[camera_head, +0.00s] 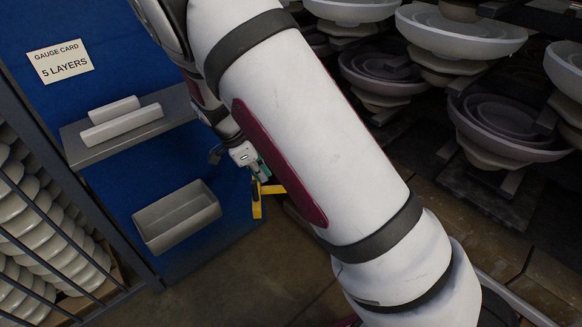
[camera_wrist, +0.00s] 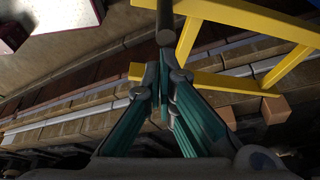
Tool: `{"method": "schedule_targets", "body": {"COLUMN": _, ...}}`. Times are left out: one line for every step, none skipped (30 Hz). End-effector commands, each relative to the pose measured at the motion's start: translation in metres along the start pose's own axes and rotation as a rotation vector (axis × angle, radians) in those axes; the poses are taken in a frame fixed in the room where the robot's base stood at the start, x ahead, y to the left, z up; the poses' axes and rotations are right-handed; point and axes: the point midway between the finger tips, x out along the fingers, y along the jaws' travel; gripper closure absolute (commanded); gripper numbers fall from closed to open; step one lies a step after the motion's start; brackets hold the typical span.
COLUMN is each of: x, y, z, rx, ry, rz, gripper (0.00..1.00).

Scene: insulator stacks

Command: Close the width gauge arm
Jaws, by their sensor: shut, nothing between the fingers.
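The yellow width gauge arm (camera_wrist: 230,80) is an angular frame of flat bars in the right half of the wrist view. In the head view a small part of the yellow gauge arm (camera_head: 257,202) shows beside my arm. A dark upright rod (camera_wrist: 165,22) with a rounded end stands at the top middle of the wrist view. In the head view my gripper (camera_head: 260,172) is partly hidden by my arm.
A blue panel (camera_head: 110,95) carries a gauge card (camera_head: 60,61) reading 5 layers, a grey shelf (camera_head: 78,150) with white bars and a grey bin (camera_head: 178,217). A barred rack (camera_head: 75,225) of white discs stands left. Insulator stacks (camera_head: 460,35) fill the right. Floor shows below.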

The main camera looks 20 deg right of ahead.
Motion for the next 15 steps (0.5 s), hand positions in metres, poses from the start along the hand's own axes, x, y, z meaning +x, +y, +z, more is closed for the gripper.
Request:
{"method": "schedule_targets", "body": {"x": -0.003, "y": -0.006, "z": 0.021, "rx": 0.03, "ry": -0.001, "rz": 0.008, "gripper": 1.0}}
{"method": "schedule_targets", "body": {"x": -0.006, "y": -0.009, "z": 0.031, "rx": 0.056, "ry": 0.0, "rz": 0.018, "gripper": 1.0}}
{"method": "schedule_targets", "body": {"x": -0.011, "y": -0.012, "z": 0.043, "rx": 0.09, "ry": 0.0, "rz": 0.029, "gripper": 1.0}}
{"method": "schedule_targets", "body": {"x": -0.014, "y": -0.014, "z": 0.053, "rx": 0.114, "ry": -0.001, "rz": 0.038, "gripper": 1.0}}
{"method": "schedule_targets", "body": {"x": -0.017, "y": -0.017, "z": 0.062, "rx": 0.137, "ry": -0.001, "rz": 0.047, "gripper": 1.0}}
{"method": "schedule_targets", "body": {"x": -0.021, "y": -0.021, "z": 0.073, "rx": 0.166, "ry": -0.001, "rz": 0.059, "gripper": 1.0}}
{"method": "schedule_targets", "body": {"x": -0.024, "y": -0.024, "z": 0.081, "rx": 0.162, "ry": -0.001, "rz": 0.056, "gripper": 1.0}}
{"method": "schedule_targets", "body": {"x": -0.027, "y": -0.026, "z": 0.088, "rx": 0.16, "ry": -0.001, "rz": 0.057, "gripper": 1.0}}
{"method": "schedule_targets", "body": {"x": -0.03, "y": -0.029, "z": 0.097, "rx": 0.159, "ry": -0.001, "rz": 0.056, "gripper": 1.0}}
{"method": "schedule_targets", "body": {"x": -0.033, "y": -0.033, "z": 0.103, "rx": 0.16, "ry": -0.002, "rz": 0.056, "gripper": 1.0}}
{"method": "schedule_targets", "body": {"x": -0.035, "y": -0.035, "z": 0.108, "rx": 0.16, "ry": -0.001, "rz": 0.057, "gripper": 1.0}}
{"method": "schedule_targets", "body": {"x": -0.038, "y": -0.038, "z": 0.116, "rx": 0.16, "ry": -0.002, "rz": 0.056, "gripper": 1.0}}
{"method": "schedule_targets", "body": {"x": -0.04, "y": -0.041, "z": 0.12, "rx": 0.16, "ry": -0.001, "rz": 0.057, "gripper": 1.0}}
{"method": "schedule_targets", "body": {"x": -0.041, "y": -0.043, "z": 0.125, "rx": 0.16, "ry": -0.001, "rz": 0.057, "gripper": 1.0}}
{"method": "schedule_targets", "body": {"x": -0.043, "y": -0.046, "z": 0.13, "rx": 0.16, "ry": 0.0, "rz": 0.057, "gripper": 1.0}}
